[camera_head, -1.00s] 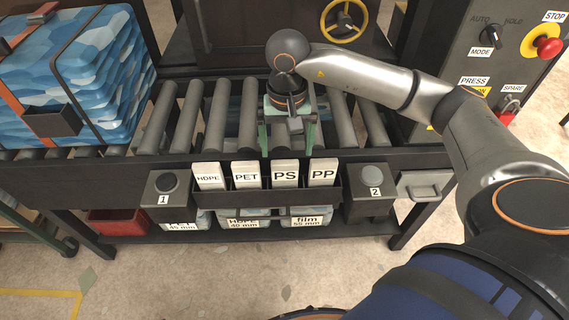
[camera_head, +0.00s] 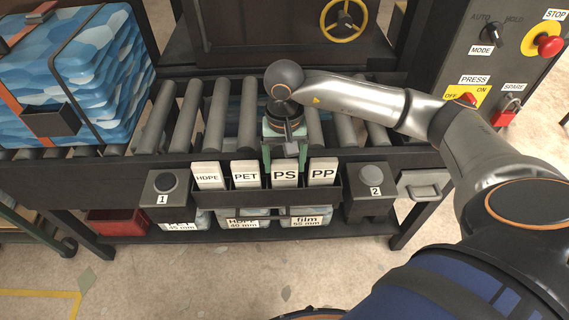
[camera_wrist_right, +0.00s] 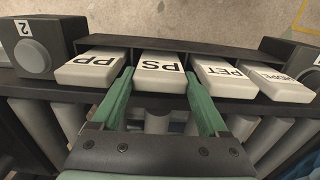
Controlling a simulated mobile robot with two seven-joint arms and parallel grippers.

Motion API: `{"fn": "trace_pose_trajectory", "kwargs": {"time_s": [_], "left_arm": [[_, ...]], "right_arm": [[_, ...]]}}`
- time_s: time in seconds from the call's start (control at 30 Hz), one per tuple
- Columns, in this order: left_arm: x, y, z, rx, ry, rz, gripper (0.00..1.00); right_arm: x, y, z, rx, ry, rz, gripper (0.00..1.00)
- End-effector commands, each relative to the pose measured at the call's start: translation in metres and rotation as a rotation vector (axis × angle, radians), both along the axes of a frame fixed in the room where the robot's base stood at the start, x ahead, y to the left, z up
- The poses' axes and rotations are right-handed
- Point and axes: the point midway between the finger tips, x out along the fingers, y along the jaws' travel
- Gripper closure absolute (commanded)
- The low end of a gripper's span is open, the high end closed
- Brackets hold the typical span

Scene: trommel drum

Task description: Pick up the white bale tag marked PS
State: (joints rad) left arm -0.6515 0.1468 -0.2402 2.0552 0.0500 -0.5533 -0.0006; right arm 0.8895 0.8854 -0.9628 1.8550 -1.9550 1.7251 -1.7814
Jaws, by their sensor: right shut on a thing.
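The white PS tag (camera_head: 285,178) stands in the dark tag rack, between the PET tag and the PP tag. My right gripper (camera_head: 285,163) is above it, pointing down. In the right wrist view the green fingers of my right gripper (camera_wrist_right: 159,80) are on either side of the PS tag (camera_wrist_right: 160,68) and shut on its upper end. The lower part of the tag is hidden in the rack. My left gripper is not in view.
The HDPE tag (camera_head: 208,176), PET tag (camera_head: 245,174) and PP tag (camera_head: 322,172) stand in the rack (camera_head: 265,199). Button boxes 1 (camera_head: 165,208) and 2 (camera_head: 373,206) flank it. Conveyor rollers (camera_head: 215,118) lie behind, and a blue bale (camera_head: 95,85) sits at left.

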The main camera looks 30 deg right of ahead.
Motion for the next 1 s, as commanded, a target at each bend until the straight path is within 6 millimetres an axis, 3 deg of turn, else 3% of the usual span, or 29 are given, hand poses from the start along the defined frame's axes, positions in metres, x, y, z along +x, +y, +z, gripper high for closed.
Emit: {"fn": "trace_pose_trajectory", "kwargs": {"time_s": [0.07, 0.53, 0.83, 1.0], "left_arm": [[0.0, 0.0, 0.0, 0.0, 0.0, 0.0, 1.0], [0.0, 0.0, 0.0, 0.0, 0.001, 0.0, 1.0], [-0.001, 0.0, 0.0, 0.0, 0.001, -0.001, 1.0], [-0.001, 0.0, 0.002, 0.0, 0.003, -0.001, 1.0]], "right_arm": [[0.0, 0.0, 0.0, 0.0, 0.0, 0.0, 0.46], [0.0, 0.0, 0.0, 0.0, 0.0, 0.0, 0.99], [0.0, 0.0, 0.002, 0.0, -0.001, 0.0, 1.0], [0.001, 0.0, 0.025, 0.001, -0.006, 0.001, 1.0]]}}
